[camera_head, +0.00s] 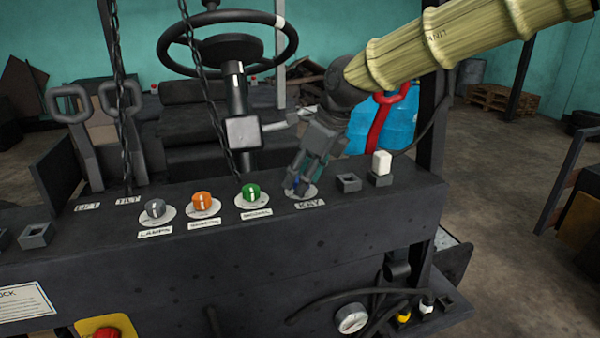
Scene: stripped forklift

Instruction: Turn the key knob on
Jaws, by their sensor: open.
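The key knob's round pale plate (308,193) sits on top of the dark dashboard, just behind the label "KEY" (310,203). My gripper (297,186) reaches down from the upper right, tilted, with its fingertips right at the knob. The fingers look open and on either side of a small bluish part that may be the knob. The fingers hide most of the knob, so I cannot tell its angle or whether they touch it.
Green (251,193), orange (202,203) and grey (155,209) knobs stand in a row left of the key. An empty square socket (348,182) and a white-topped switch (381,163) are close on the right. The steering wheel (228,42) and hanging chains are behind, to the left.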

